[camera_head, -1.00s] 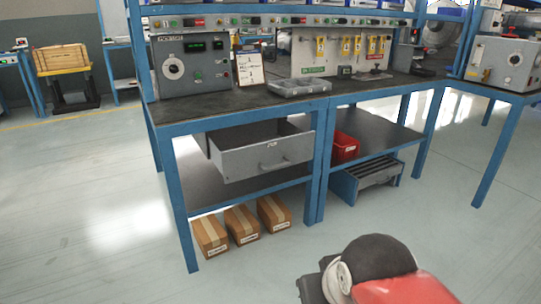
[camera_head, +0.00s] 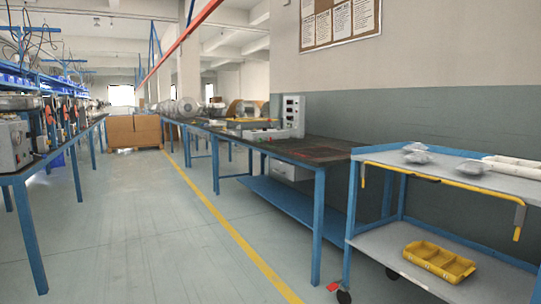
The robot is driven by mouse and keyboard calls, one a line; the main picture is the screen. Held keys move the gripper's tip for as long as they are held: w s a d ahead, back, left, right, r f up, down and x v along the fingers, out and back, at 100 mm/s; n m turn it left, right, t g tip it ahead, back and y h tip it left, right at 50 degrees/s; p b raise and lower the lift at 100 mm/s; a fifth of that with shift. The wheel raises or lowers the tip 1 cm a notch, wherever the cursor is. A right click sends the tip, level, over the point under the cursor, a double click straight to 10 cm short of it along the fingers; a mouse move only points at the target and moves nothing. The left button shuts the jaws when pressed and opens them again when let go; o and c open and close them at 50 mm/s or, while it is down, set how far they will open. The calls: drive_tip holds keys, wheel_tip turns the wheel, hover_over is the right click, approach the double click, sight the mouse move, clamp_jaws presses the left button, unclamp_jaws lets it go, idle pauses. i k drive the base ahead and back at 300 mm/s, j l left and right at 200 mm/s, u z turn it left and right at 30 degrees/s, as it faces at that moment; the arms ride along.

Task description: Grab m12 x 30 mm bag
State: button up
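Several small clear or silvery bags lie on the top of a blue-framed cart at the right. One bag (camera_head: 414,147) is at the back, another bag (camera_head: 418,158) is just in front of it, and a third bag (camera_head: 473,168) lies further right. No label can be read on any of them, so I cannot tell which is the M12 x 30 mm bag. My gripper is not in view.
White rolls (camera_head: 512,167) lie right of the bags on the cart top (camera_head: 385,156). A yellow bar (camera_head: 440,180) runs along its front edge. A yellow divided tray (camera_head: 438,261) sits on its lower shelf. A long workbench (camera_head: 320,152) stands left of the cart. The aisle floor (camera_head: 130,220) is clear.

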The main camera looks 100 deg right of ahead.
sight(475, 167)
drive_tip(key=z, duration=2.05)
drive_tip(key=l+z, duration=0.25)
drive_tip(key=z, duration=0.2)
drive_tip(key=l+z, duration=0.2)
drive_tip(key=z, duration=0.2)
drive_tip(key=i+l+z, duration=0.1)
drive_tip(key=z, duration=0.35)
drive_tip(key=i+l+z, duration=0.15)
drive_tip(key=z, duration=0.25)
drive_tip(key=i+l+z, duration=0.1)
drive_tip(key=l+z, duration=0.15)
drive_tip(key=z, duration=0.2)
